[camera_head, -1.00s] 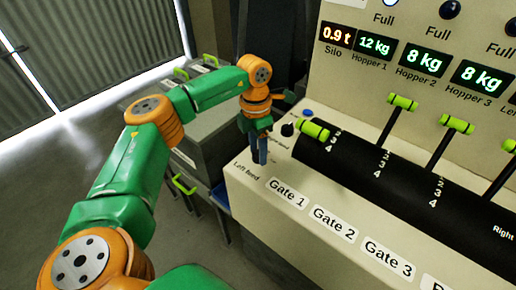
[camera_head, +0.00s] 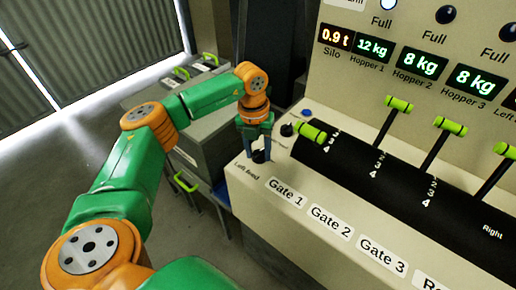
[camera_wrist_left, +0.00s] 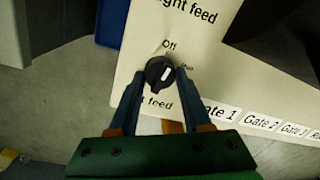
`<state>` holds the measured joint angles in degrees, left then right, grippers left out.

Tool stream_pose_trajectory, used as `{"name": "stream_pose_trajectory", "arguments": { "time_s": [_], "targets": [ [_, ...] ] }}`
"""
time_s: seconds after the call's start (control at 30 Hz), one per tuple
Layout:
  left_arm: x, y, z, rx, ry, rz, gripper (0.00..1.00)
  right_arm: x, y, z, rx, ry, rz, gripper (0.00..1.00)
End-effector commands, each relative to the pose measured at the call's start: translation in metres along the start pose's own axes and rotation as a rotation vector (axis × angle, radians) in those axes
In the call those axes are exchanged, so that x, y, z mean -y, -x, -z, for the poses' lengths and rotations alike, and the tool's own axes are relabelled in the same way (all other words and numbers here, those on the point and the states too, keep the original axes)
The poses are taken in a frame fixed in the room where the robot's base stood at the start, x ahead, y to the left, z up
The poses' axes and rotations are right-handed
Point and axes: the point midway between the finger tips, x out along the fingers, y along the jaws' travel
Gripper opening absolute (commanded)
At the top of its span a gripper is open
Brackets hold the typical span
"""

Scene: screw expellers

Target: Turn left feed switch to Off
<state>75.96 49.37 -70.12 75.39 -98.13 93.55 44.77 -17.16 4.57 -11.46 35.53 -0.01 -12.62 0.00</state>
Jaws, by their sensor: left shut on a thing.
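The left feed switch (camera_wrist_left: 160,73) is a black round knob with a white mark, on the cream panel's front left corner. In the left wrist view the mark tilts slightly right of straight up, and the "Off" label (camera_wrist_left: 169,44) is just above the knob. My left gripper (camera_head: 259,154) points down at the knob, with one finger on each side. It is shut on the knob, which shows between the fingertips in the wrist view. The lettering below the knob is partly hidden by my fingers. My right gripper is not in view.
A second black knob (camera_head: 287,130) sits just behind, near a blue button or lamp (camera_head: 305,113). Green-handled levers, the nearest one (camera_head: 311,132) lying low, rise from a black drum (camera_head: 350,165) to the right. Grey bins (camera_head: 195,130) stand left of the panel.

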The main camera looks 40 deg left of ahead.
Motion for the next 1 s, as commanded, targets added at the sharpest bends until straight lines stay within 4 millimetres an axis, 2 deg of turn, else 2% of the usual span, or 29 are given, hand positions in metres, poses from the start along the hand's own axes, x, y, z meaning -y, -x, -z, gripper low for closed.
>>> {"name": "stream_pose_trajectory", "arguments": {
  "time_s": [0.33,0.9,0.93,0.97,1.0],
  "targets": [
    [0.0009,0.0021,-0.0013,0.017,0.138,0.004,0.0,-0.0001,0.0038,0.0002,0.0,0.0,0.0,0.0],
    [0.0009,0.0021,-0.0015,0.019,0.167,0.004,0.0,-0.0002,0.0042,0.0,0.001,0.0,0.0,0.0],
    [0.0009,0.0021,-0.0014,0.019,0.166,0.004,0.54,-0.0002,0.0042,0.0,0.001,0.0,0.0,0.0],
    [0.0009,0.002,-0.0013,0.019,0.166,0.004,0.61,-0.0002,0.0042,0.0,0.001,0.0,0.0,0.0],
    [0.0008,0.0018,-0.0012,0.018,0.166,0.003,0.61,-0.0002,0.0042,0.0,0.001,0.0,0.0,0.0]
  ]
}}
